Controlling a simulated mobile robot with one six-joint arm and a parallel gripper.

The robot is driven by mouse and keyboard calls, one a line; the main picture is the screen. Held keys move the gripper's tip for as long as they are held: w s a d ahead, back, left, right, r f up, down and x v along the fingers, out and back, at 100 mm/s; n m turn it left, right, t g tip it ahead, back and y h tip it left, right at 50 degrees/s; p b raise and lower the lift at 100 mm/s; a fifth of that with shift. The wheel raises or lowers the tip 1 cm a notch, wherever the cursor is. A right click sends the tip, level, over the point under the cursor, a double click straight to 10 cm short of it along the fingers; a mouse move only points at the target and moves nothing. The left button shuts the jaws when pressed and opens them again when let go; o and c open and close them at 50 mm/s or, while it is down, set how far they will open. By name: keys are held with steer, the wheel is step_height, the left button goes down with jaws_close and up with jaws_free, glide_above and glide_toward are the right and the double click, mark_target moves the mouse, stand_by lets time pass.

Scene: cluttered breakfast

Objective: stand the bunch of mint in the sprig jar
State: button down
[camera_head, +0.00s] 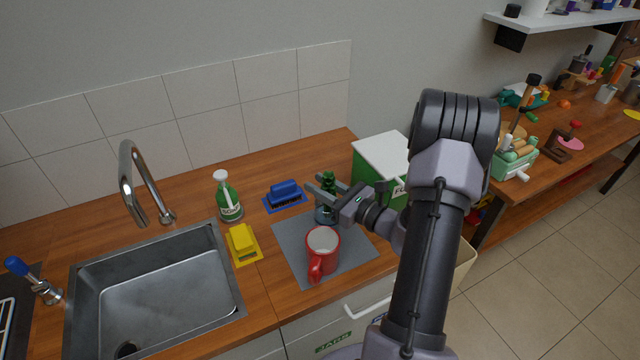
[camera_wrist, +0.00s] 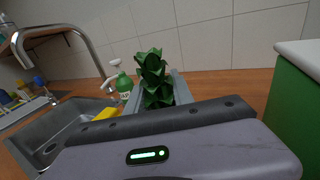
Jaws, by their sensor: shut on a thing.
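The bunch of mint (camera_head: 328,181) is dark green and leafy, over the back of the grey mat. My gripper (camera_head: 322,187) is shut on it, coming in from the right. In the wrist view the mint (camera_wrist: 153,72) stands roughly upright between the two fingers (camera_wrist: 155,95). A small dark, glassy shape, likely the sprig jar (camera_head: 325,214), shows directly below the fingers on the mat. The fingers hide where the mint's lower end meets it, so I cannot tell whether the stems are inside. The jar cannot be made out in the wrist view.
A red mug (camera_head: 322,252) stands on the grey mat (camera_head: 290,262) just in front. A blue brush (camera_head: 284,192), a yellow sponge (camera_head: 242,241) and a green soap bottle (camera_head: 228,197) are to the left, near the sink (camera_head: 160,290). A green box with white lid (camera_head: 378,160) stands behind right.

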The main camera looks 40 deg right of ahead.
steer(key=shift+f, duration=0.15)
steer(key=shift+f+b, duration=0.3)
steer(key=shift+b, duration=0.15)
steer(key=shift+f, duration=0.15)
steer(key=c, duration=1)
jaws_free()
steer(key=s+d+p, duration=0.1)
steer(key=s, duration=0.4)
steer(key=s+d+p, duration=0.1)
steer(key=s, duration=0.5)
steer(key=s+d, duration=0.1)
steer(key=s, duration=0.5)
steer(key=shift+d+p, duration=0.1)
steer(key=shift+p, duration=0.3)
